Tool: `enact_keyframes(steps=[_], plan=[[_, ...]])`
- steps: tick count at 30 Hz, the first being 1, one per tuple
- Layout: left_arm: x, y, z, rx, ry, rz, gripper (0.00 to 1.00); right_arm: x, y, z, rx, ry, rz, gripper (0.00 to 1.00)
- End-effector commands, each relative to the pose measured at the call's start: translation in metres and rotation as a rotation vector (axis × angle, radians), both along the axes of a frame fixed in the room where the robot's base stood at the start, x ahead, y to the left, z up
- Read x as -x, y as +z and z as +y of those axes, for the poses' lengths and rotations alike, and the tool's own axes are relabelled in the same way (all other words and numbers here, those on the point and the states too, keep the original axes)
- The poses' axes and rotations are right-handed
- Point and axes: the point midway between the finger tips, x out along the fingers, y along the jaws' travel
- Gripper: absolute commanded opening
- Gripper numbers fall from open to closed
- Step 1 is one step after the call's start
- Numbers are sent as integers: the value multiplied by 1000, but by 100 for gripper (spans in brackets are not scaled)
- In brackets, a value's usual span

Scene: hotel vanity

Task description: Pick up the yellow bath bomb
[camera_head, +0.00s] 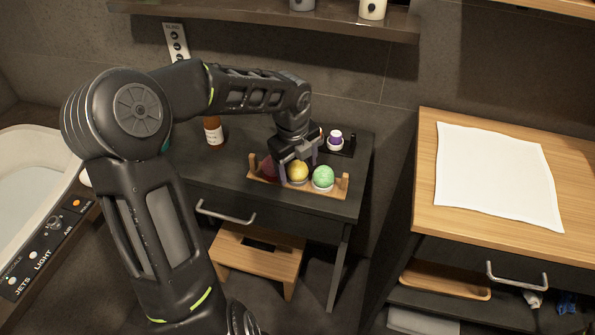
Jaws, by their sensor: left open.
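The yellow bath bomb (298,171) sits in the middle of a small wooden holder (341,188) on the dark side table. A dark red bath bomb (269,167) is to its left and a green one (323,176) to its right. My left gripper (294,168) points down over the holder, with its fingers at the yellow bath bomb. It is open. The gripper partly hides the red bath bomb and the top of the yellow one. I cannot tell whether the fingers touch the yellow one. My right gripper is not in view.
A brown bottle (213,132) stands on the table left of the holder. A purple and white jar (335,140) stands on a dark tray behind it. A wooden stool (255,258) is below. A wooden counter with a white cloth (495,177) is at right; a tub (30,180) is at left.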

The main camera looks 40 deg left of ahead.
Motion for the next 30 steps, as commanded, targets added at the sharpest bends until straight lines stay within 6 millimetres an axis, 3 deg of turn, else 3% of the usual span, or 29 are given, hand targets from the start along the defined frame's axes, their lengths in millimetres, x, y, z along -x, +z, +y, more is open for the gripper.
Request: enact_keyframes(steps=[14,30], plan=[[0,1,0,-1,0,0,72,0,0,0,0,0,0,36],[0,1,0,-1,0,-1,28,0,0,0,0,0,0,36]])
